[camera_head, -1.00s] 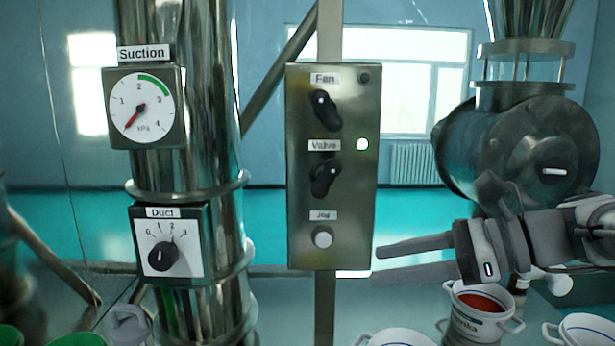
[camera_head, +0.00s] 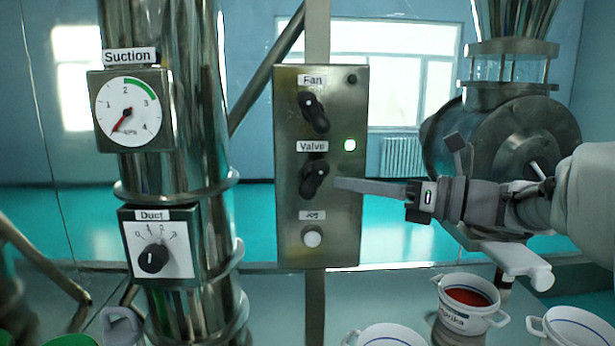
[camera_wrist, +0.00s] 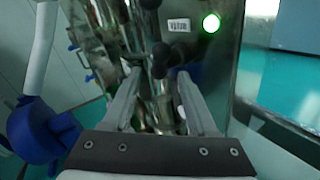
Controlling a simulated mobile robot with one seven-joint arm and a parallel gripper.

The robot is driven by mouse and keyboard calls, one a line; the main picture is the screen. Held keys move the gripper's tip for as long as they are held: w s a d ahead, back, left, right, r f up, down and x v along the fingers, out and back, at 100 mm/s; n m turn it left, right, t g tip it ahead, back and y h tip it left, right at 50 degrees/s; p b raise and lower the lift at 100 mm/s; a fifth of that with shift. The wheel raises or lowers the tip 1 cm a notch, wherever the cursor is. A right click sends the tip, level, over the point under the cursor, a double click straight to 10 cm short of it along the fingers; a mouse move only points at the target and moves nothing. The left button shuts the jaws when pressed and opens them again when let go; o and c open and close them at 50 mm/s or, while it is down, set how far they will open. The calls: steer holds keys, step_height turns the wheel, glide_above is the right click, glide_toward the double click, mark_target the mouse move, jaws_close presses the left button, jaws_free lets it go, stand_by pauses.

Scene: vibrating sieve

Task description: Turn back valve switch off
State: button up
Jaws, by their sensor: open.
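The valve switch (camera_head: 315,178) is a black knob under the "Valve" label on the metal control panel (camera_head: 288,230). It sits slanted, upper end to the right. A green lamp (camera_head: 350,145) glows right of the label. In the wrist view the dark knob (camera_wrist: 172,54) shows below the label, beside the lit lamp (camera_wrist: 211,23). My gripper (camera_head: 338,184) comes from the right, level with the switch, its tips just right of it. In the wrist view my gripper (camera_wrist: 161,74) is open, with the knob just beyond the tips; contact cannot be told.
The fan switch (camera_head: 313,112) is above the valve switch and the white jog button (camera_head: 312,237) below it. A suction gauge (camera_head: 127,112) and duct dial (camera_head: 153,258) are on the pipe at left. White buckets (camera_head: 468,305) stand below right.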

mark_target(316, 178)
steer(key=x, duration=0.7)
steer(key=shift+a, duration=0.15)
jaws_close()
